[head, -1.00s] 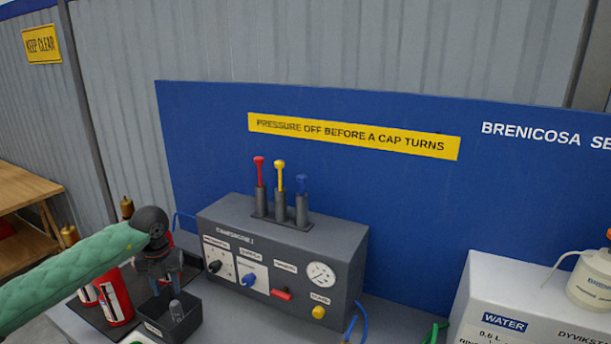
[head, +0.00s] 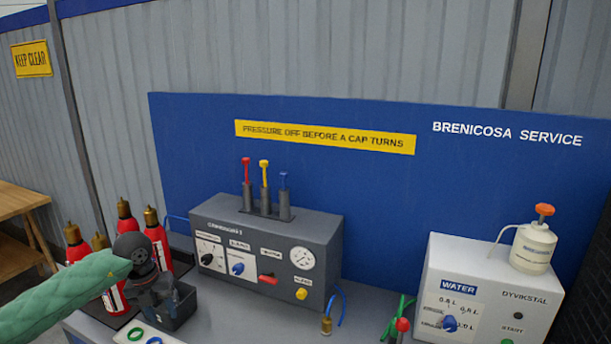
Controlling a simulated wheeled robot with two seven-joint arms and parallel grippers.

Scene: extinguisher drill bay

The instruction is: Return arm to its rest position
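My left arm, in a green quilted sleeve (head: 60,298), comes in from the left. Its dark wrist and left gripper (head: 158,304) point down over a small black open box (head: 182,309) on the bench. The fingers blend into the dark box, so I cannot tell if they are open or hold anything. Red extinguishers (head: 126,222) with brass tops stand behind and beside the wrist, partly covered by it. My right gripper is not in view.
A grey control box (head: 270,237) with levers, knobs and a gauge stands right of the gripper. A white water unit (head: 480,290) carrying a bottle (head: 533,247) is at the right. Coloured rings (head: 137,334) lie at the bench front. A wooden table (head: 18,205) is at far left.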

